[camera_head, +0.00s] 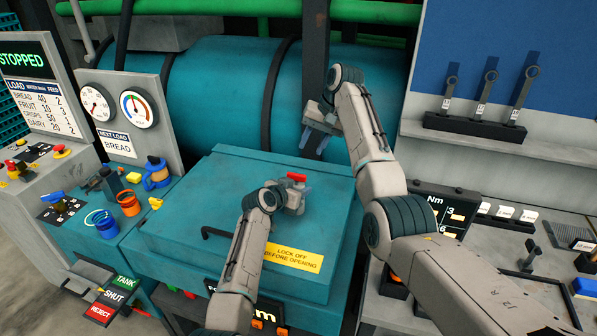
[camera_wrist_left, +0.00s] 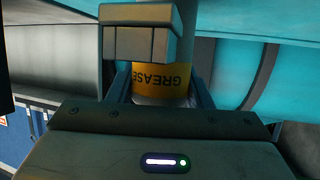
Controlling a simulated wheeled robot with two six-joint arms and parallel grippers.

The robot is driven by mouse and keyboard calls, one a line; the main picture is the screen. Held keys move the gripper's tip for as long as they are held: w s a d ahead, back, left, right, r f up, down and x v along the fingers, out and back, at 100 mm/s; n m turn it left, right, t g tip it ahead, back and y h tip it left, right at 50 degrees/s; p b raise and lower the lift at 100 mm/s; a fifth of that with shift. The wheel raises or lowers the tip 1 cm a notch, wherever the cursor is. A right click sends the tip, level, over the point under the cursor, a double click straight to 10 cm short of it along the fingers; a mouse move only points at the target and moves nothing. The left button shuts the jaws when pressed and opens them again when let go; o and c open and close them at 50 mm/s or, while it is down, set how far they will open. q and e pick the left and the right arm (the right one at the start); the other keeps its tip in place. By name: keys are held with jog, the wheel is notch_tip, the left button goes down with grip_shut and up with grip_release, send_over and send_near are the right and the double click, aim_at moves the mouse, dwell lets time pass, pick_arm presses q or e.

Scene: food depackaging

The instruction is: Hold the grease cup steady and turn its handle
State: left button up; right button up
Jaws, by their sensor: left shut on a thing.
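The grease cup (camera_wrist_left: 165,80) is a cylinder with a yellow band marked GREASE, upside down in the left wrist view. Its red handle (camera_head: 297,177) shows on top in the head view, above the teal cabinet lid. My left gripper (camera_head: 293,198) is shut on the cup, with one finger on each side of it in the left wrist view (camera_wrist_left: 162,90). Most of the cup's body is hidden by my gripper in the head view. My right gripper (camera_head: 315,143) is above and behind the cup, apart from the handle, with its fingers spread and empty.
A teal cabinet (camera_head: 180,225) with a black lid handle and a yellow lock-off label (camera_head: 293,259) lies under my left arm. A dark vertical post (camera_head: 314,50) stands behind my right gripper. Wrenches (camera_head: 487,90) stand in a rack at right. Gauges (camera_head: 137,108) stand at left.

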aim_at(297, 174)
jog(key=a+f+n, duration=0.1)
jog(key=f+n, duration=0.2)
jog(key=n, duration=0.2)
jog(key=a+f+n, duration=0.1)
jog(key=f+n, duration=0.3)
jog(key=n, duration=0.1)
jog(key=w+a+f+n, duration=0.1)
jog(key=a+f+n, duration=0.1)
jog(key=n, duration=0.3)
jog(key=shift+f, duration=0.65)
grip_shut()
